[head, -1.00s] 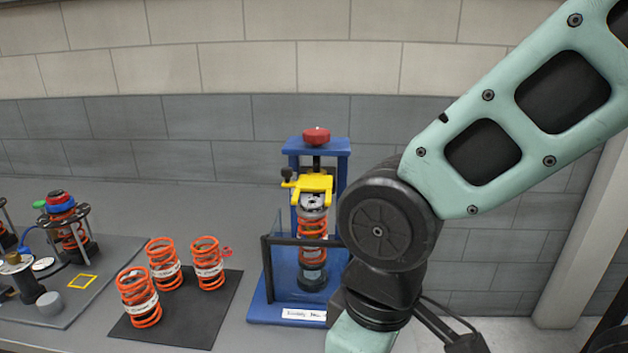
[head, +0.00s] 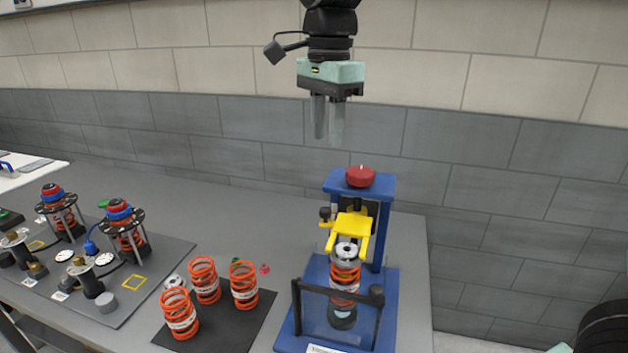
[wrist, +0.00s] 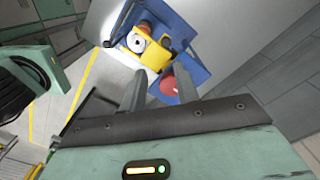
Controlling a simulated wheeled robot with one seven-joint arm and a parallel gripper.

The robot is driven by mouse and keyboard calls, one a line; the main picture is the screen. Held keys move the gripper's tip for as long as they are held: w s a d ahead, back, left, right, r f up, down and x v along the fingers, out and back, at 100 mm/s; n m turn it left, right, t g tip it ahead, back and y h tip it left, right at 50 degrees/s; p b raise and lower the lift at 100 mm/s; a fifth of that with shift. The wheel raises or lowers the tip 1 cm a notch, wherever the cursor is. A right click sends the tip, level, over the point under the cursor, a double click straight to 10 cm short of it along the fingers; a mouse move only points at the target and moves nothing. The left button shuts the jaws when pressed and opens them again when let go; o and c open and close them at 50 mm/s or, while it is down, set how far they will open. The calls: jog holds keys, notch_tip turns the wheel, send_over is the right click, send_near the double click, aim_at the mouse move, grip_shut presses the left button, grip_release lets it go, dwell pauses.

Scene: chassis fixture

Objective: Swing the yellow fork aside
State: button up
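The yellow fork (head: 351,225) sits in the blue press frame (head: 387,218), its two prongs pointing toward the viewer beside the silver top of an orange spring (head: 345,276). A dark knob is at its left side. A red knob (head: 360,177) tops the frame. My gripper (head: 328,140) hangs above and slightly left of the press, pointing down, empty, its two grey fingers a little apart and clear of everything. In the wrist view the fork (wrist: 150,48) and red knob (wrist: 169,85) show beyond the fingers (wrist: 162,92).
A dark guard bar (head: 335,290) and clear panel stand at the front of the press. Several orange springs (head: 206,281) stand on a black mat (head: 256,318) to the left. Fixtures with red-and-blue caps (head: 118,210) stand farther left. Air around my gripper is clear.

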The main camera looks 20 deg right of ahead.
aim_at(326, 209)
jog(key=shift+m, duration=0.5)
jog(key=f+p, duration=0.1)
jog(key=f, duration=0.4)
jog(key=w+f, duration=0.1)
jog(key=f, duration=0.4)
jog(key=f+p, duration=0.1)
jog(key=f, duration=0.5)
jog(key=shift+w+d+p, duration=0.15)
jog(key=shift+d+p, duration=0.15)
jog(key=shift+p, duration=0.05)
grip_shut()
